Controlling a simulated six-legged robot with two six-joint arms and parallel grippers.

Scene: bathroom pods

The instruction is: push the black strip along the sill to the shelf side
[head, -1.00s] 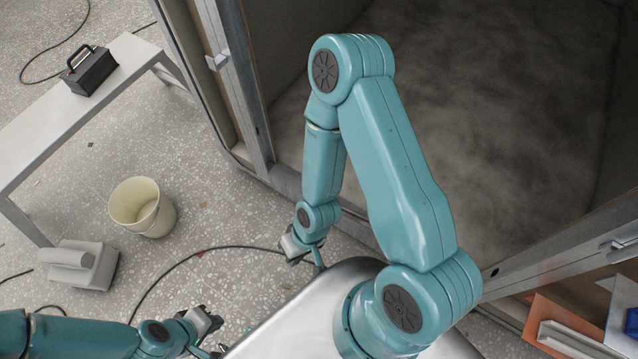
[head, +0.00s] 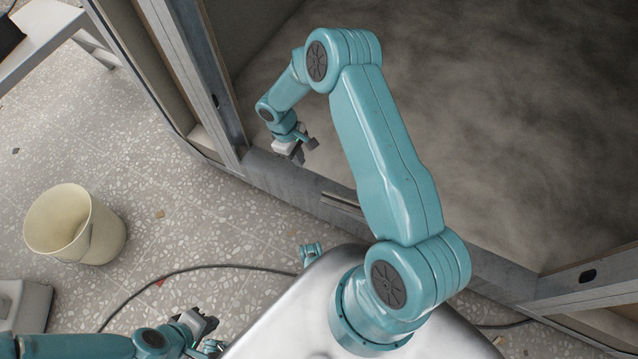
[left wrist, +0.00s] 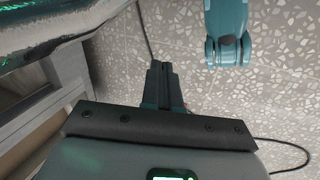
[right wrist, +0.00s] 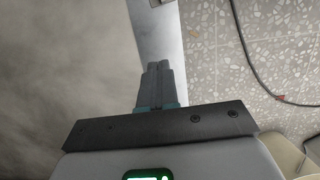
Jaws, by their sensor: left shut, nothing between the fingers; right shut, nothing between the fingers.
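The metal sill (head: 440,258) runs along the bottom of the pod opening, from the left post down to the right. A narrow dark strip (head: 340,201) with a pale edge lies on it, left of my right arm's upper link; that link may hide part of it. My right gripper (head: 297,154) is shut and empty, over the sill's left end near the post, apart from the strip. In the right wrist view its closed fingers (right wrist: 160,82) point along the pale sill (right wrist: 165,30). My left gripper (head: 212,335) is shut and empty, low over the floor; its closed fingers also show in its wrist view (left wrist: 163,85).
A cream bucket (head: 75,225) stands on the speckled floor at left. A dark cable (head: 200,268) crosses the floor. The left post (head: 205,85) rises beside my right gripper. A grey bench (head: 40,45) is at top left. The pod floor inside looks clear.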

